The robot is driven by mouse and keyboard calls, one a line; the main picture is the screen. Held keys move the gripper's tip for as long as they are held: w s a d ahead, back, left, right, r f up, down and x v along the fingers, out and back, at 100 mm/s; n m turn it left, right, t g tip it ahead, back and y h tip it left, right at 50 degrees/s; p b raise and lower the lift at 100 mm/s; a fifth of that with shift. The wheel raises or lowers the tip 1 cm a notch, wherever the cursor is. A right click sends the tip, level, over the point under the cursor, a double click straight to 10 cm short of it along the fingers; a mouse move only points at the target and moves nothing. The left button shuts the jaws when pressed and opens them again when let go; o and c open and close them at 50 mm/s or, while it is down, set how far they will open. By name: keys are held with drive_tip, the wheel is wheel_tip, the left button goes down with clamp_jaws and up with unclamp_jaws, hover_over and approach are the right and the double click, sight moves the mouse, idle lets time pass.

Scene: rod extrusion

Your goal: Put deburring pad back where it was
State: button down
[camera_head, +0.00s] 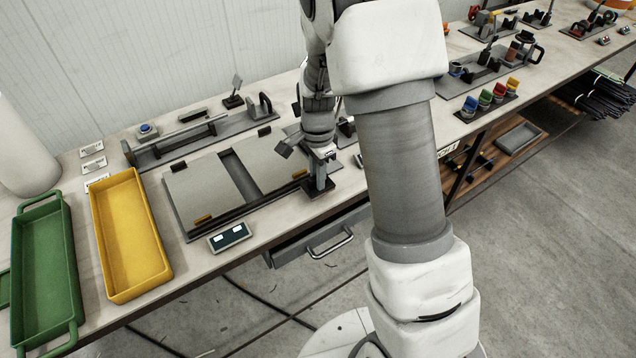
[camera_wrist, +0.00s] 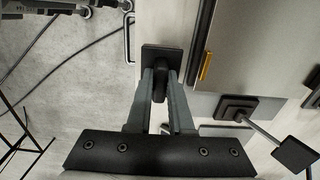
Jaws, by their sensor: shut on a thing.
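The deburring pad seems to be the dark block with a rectangular plate and a narrow grip (camera_head: 318,187) at the bench's front edge, right of the flat panel fixture (camera_head: 205,187). In the wrist view its black plate (camera_wrist: 162,54) lies just beyond my fingertips. My gripper (camera_head: 320,158) points down over it. In the wrist view my gripper (camera_wrist: 160,84) is shut on the pad's grip, one finger on each side. I cannot tell whether the plate touches the bench or hangs just above it. No marked resting spot shows beneath it.
A small stand with a tilted square head (camera_wrist: 295,153) is close beside my gripper. A yellow tray (camera_head: 108,240) and a green tray (camera_head: 17,270) are at the left. An open drawer (camera_head: 290,255) juts out below the front edge. A small display (camera_head: 230,237) sits before the fixture.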

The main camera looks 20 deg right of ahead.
drive_tip(key=shift+f, duration=1.35)
drive_tip(key=shift+f, duration=0.25)
drive_tip(key=c, duration=0.8)
unclamp_jaws()
drive_tip(key=shift+r, duration=0.15)
